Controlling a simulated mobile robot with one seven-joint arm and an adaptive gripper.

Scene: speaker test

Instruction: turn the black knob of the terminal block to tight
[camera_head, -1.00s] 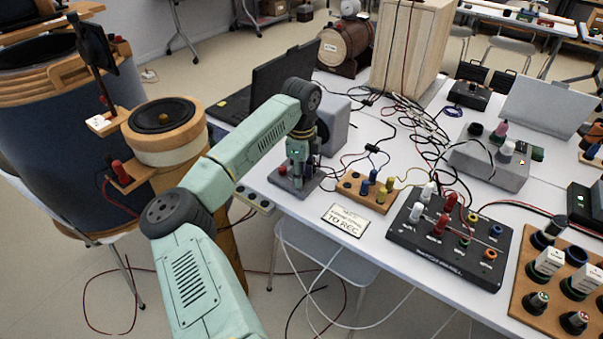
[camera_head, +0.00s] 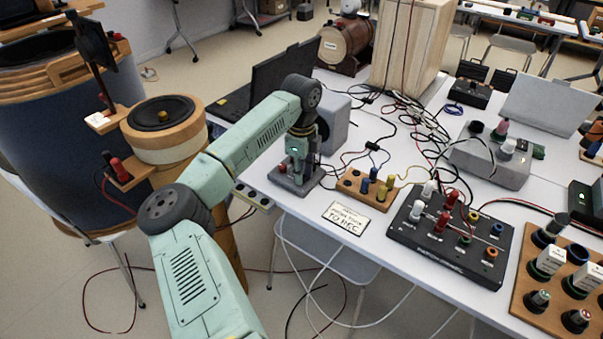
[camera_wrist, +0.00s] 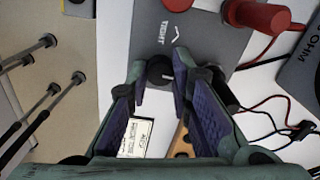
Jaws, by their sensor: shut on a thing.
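The terminal block (camera_head: 300,190) is a grey plate near the table's front edge, below my wrist. In the wrist view its grey top (camera_wrist: 215,42) carries the printed word TIGHT and an arrow beside the black knob (camera_wrist: 160,72). My gripper (camera_wrist: 162,70) points down at the block and is shut on the black knob, one finger on each side. The fingers partly cover the knob, and its pointer mark is too small to read. Red terminal posts (camera_wrist: 262,16) stand on the block beside the gripper. In the head view my gripper (camera_head: 297,172) largely hides the knob.
A wooden block with coloured plugs (camera_head: 367,190) stands right of the terminal block. A paper sign (camera_head: 345,218) lies in front. A black panel with posts (camera_head: 450,243) is further right. Loose cables (camera_head: 410,120) run behind. A grey box (camera_head: 338,125) stands close behind my wrist.

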